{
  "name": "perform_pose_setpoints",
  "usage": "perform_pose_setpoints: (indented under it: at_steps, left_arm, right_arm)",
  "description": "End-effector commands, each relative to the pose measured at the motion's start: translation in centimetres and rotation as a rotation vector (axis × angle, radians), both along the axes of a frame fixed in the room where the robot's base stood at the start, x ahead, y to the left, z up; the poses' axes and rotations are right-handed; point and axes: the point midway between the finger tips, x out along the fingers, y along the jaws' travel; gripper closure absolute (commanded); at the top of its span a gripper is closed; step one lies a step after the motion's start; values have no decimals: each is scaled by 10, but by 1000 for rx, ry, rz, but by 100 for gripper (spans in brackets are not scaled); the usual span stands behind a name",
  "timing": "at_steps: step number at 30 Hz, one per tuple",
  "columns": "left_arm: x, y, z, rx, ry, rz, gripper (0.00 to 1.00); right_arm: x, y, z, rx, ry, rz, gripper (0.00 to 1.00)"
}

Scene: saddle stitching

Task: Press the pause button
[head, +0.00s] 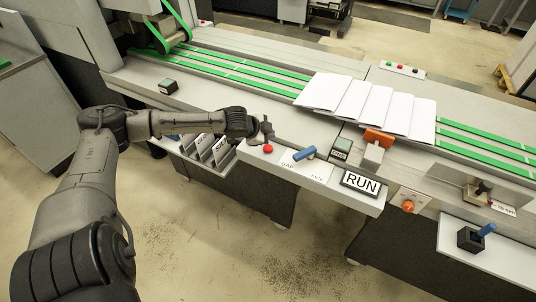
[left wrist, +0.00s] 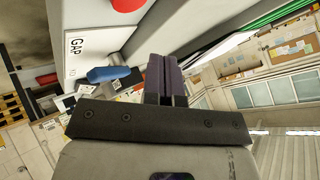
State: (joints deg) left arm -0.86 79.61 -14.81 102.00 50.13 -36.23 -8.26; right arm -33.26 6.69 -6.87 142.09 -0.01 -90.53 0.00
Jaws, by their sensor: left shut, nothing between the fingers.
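A round red button (head: 268,149) sits on the pale control panel (head: 290,172) at the machine's front edge; I cannot read a pause label on it. My left gripper (head: 267,130) is shut and empty just above and behind this button, and appears apart from it. In the left wrist view, my shut fingers (left wrist: 168,75) point up the picture, and a red round part (left wrist: 128,4) is cut off at the top edge. An orange-red button (head: 408,206) is on a plate lower right. My right gripper is not in view.
A blue lever (head: 304,153) stands by the GAP marking, right of the red button. A RUN sign (head: 360,183) and a small dark box (head: 341,147) are further right. White folded sheets (head: 365,105) lie on green belts (head: 240,72).

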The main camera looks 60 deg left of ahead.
Motion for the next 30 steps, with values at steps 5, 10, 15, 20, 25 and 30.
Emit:
perform_pose_setpoints:
  at_steps: [5, 10, 15, 20, 25, 30]
  left_arm:
    - [0, 0, -22, -3, 0, 2, 100]
    - [0, 0, -31, 0, -1, -1, 100]
    - [0, 0, -33, 0, -1, -1, 100]
    - [0, 0, -33, 0, 0, 0, 100]
    - [0, 0, -33, 0, 0, 0, 100]
    - [0, 0, -33, 0, 0, 0, 100]
  right_arm:
    - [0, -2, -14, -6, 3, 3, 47]
    - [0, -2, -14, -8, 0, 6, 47]
    - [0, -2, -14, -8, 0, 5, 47]
    - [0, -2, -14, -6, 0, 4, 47]
    - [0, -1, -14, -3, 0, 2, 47]
    - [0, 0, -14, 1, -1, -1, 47]
